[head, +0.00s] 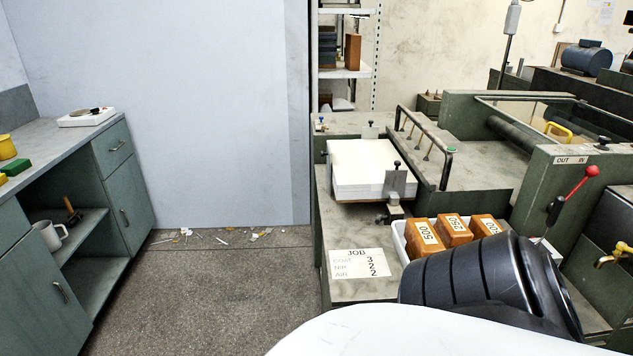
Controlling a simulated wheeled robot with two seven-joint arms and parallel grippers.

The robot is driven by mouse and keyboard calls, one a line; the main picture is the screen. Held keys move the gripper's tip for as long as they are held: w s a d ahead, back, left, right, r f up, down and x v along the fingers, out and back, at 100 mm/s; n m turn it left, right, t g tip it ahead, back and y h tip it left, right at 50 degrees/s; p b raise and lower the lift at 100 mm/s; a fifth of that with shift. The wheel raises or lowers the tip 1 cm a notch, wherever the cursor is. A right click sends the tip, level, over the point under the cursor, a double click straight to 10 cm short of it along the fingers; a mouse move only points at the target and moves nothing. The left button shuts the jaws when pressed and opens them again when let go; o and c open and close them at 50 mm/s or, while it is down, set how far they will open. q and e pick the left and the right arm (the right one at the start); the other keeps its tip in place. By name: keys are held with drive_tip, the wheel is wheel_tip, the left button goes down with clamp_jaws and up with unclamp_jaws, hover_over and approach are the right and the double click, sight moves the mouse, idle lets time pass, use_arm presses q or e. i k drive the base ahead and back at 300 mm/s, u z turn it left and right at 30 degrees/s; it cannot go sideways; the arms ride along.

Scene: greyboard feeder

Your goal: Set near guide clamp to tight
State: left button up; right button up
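The near guide is a small grey upright plate (395,183) at the near right corner of a white board stack (365,168) on the feeder. It has a dark knob on top. Below it is a small block (394,208) with a dark clamp part (382,219) at its side. The clamp is too small to tell whether it is loose or tight. Another small guide (370,131) stands at the stack's far side. Neither gripper shows. A black link of my arm fills the lower right, well in front of the clamp.
A white tray holds brown blocks marked 500 (425,236), 250 (454,230) and 200 (484,227) close right of the clamp. A JOB card (358,263) lies in front. A red-knobbed lever (592,171) stands at right. A green cabinet (95,190) is left; the floor between is open.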

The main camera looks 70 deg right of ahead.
sight(378, 218)
drive_tip(key=u, duration=0.05)
drive_tip(key=i, duration=1.3)
drive_tip(key=z, duration=1.75)
